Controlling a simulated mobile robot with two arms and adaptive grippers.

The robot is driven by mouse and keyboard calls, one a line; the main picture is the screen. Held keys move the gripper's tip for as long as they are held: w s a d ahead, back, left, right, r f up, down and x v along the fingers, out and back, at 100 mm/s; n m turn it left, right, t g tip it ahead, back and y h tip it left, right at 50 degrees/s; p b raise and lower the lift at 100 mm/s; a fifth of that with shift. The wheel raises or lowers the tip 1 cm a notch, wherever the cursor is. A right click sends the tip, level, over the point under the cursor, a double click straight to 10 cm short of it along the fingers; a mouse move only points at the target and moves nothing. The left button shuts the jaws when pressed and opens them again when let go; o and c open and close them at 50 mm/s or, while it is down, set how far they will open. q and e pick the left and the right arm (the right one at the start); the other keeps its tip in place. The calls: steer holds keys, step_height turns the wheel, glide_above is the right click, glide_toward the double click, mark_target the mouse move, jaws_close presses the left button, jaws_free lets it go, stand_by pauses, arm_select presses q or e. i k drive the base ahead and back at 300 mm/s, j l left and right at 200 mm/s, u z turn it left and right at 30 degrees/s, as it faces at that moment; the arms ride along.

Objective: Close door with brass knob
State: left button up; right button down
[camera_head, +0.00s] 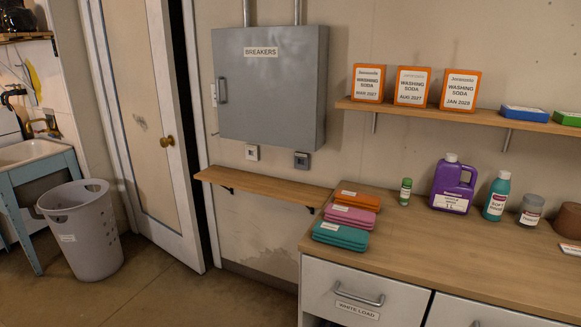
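The white door with a beige panel (142,110) stands left of centre. Its round brass knob (168,141) is near the door's right edge. The door is ajar: a dark gap shows between its right edge and the white door frame (199,120). Neither of my grippers is in view.
A grey laundry basket (85,238) stands on the floor left of the door, near a sink on a blue stand (35,170). A narrow wooden shelf (265,188) juts out right of the door frame, below a grey breaker box (268,85). The floor before the door is clear.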

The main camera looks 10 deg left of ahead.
mark_target(133, 39)
steer(key=i+l+u, duration=0.1)
steer(key=i+u, duration=0.2)
steer(key=i, duration=0.2)
steer(key=i+l+u, duration=0.25)
steer(key=i, duration=0.2)
steer(key=i+j+u, duration=0.15)
steer(key=i+u, duration=0.2)
steer(key=i, duration=0.15)
steer(key=i+u, duration=0.35)
steer(key=i, duration=0.2)
